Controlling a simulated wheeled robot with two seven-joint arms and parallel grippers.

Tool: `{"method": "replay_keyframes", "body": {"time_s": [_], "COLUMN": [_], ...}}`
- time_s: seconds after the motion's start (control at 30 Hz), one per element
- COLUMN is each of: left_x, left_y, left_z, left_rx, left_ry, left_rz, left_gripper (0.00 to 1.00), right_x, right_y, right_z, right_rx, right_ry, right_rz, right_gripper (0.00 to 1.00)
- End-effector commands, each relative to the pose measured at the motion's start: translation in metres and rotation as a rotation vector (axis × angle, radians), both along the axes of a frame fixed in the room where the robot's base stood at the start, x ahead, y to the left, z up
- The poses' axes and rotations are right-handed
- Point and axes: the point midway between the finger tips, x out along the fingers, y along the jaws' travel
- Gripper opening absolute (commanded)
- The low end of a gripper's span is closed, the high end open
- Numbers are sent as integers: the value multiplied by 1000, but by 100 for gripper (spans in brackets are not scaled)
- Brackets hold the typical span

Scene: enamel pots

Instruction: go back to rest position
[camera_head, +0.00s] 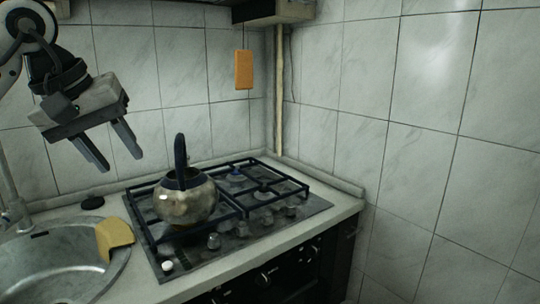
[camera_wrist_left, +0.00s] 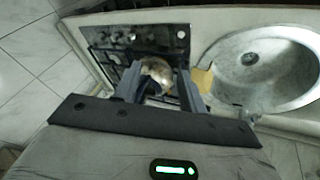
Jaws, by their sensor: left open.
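My left gripper (camera_head: 117,154) comes in from the upper left in the head view. It is open and empty, its two fingers pointing down, above and to the left of the kettle. In the left wrist view the spread fingers of this gripper (camera_wrist_left: 158,84) show with the kettle beyond them, apart from them. The metal kettle (camera_head: 186,202) with a dark upright handle stands on the left part of the stove (camera_head: 258,220). It also shows in the left wrist view (camera_wrist_left: 157,70), partly hidden by the fingers. My right gripper is not in view.
A steel sink (camera_head: 50,265) is at the lower left, with a yellow cloth or sponge (camera_head: 114,236) on its rim. An orange board (camera_head: 244,70) hangs at the back wall. Tiled walls (camera_head: 425,130) close the back and right. A hood (camera_head: 275,12) is overhead.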

Motion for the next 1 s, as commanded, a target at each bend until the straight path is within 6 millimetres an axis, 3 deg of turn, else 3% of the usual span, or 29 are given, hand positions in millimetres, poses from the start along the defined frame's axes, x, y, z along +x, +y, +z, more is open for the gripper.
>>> {"method": "replay_keyframes", "body": {"time_s": [0.37, 0.53, 0.63, 0.7, 0.8, 0.97, 1.0], "left_x": [-9, -38, -57, -65, -66, -48, -43], "left_y": [-97, -168, -202, -216, -220, -198, -188], "left_z": [-70, -103, -109, -108, -110, -139, -154], "left_rx": [-430, -840, -1138, -1333, -1587, -1915, 1937], "left_ry": [227, 548, 845, 1079, 1443, 2088, -2208], "left_rz": [-15, 69, 193, 310, 514, 921, -1013], "left_gripper": [41, 41, 41, 41, 41, 41, 41], "right_x": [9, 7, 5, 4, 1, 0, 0], "right_y": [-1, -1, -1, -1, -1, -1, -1], "right_z": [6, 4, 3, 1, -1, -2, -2], "right_rx": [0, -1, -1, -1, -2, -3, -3], "right_ry": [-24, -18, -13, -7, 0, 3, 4], "right_rz": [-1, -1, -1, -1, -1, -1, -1], "right_gripper": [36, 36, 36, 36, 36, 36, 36]}}
